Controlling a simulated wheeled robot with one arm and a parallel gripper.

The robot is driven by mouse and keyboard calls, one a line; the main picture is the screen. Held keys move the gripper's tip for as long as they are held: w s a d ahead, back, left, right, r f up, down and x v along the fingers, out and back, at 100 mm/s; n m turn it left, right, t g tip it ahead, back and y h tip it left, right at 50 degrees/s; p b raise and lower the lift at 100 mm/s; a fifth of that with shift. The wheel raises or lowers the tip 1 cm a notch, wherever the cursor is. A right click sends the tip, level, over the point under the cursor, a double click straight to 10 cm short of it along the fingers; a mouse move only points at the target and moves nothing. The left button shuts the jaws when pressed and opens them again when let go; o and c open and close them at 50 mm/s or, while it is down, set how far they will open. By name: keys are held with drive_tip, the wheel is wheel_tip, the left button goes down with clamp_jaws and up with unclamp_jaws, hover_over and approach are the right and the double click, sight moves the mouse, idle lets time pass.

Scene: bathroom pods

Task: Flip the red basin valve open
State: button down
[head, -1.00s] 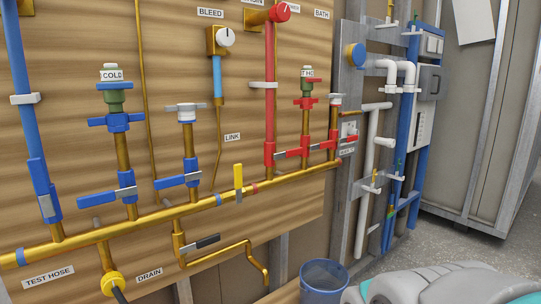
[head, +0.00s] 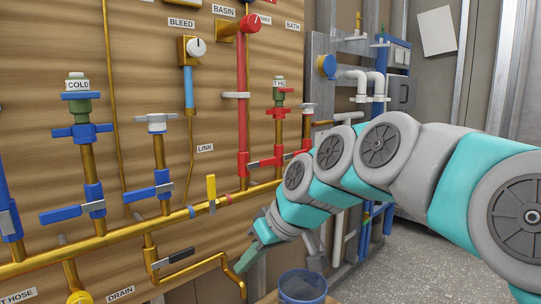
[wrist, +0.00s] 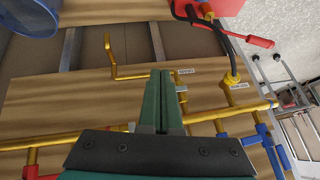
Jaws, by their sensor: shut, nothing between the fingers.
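A BASIN label (head: 223,11) is on the wooden board above a vertical red pipe (head: 242,95) with a red round knob (head: 251,23) at its top. At the pipe's foot a red lever valve (head: 264,162) with a grey tip sits just above the brass pipe; its lever lies roughly level. My gripper (head: 247,262) is below and in front of the brass pipe, apart from the red valve. In the wrist view its green fingers (wrist: 158,98) are together with nothing between them. A bit of red (wrist: 30,172) shows at that view's lower left; I cannot tell which valve it is.
A yellow lever (head: 211,190) stands up from the brass pipe (head: 120,232). Blue valves (head: 150,192) are to the left. A drain pipe with a dark lever (head: 175,257) hangs below. A blue bucket (head: 302,287) stands below my arm. Grey floor is clear at right.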

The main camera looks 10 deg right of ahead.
drive_tip(key=w+d+r+n+t+y, duration=0.15)
drive_tip(key=w+d+r+t, duration=0.3)
drive_tip(key=w+r, duration=0.75)
drive_tip(key=w+d+r+t, duration=0.2)
drive_tip(key=w+d+r, duration=0.2)
drive_tip(key=d, duration=0.2)
drive_tip(key=w+d+r+t+b, duration=0.1)
drive_tip(key=w+d+r, duration=0.3)
drive_tip(key=d, duration=0.2)
drive_tip(key=shift+d+m+t+y, duration=0.15)
drive_tip(key=shift+m+t+y, duration=0.2)
drive_tip(key=shift+y, duration=0.1)
drive_tip(key=shift+f, duration=0.1)
drive_tip(key=p, duration=0.2)
hover_over(262, 164)
drive_tip(key=d, duration=0.4)
wheel_tip(262, 164, down, 3)
drive_tip(key=shift+a+f, duration=0.2)
drive_tip(key=shift+f, duration=1.5)
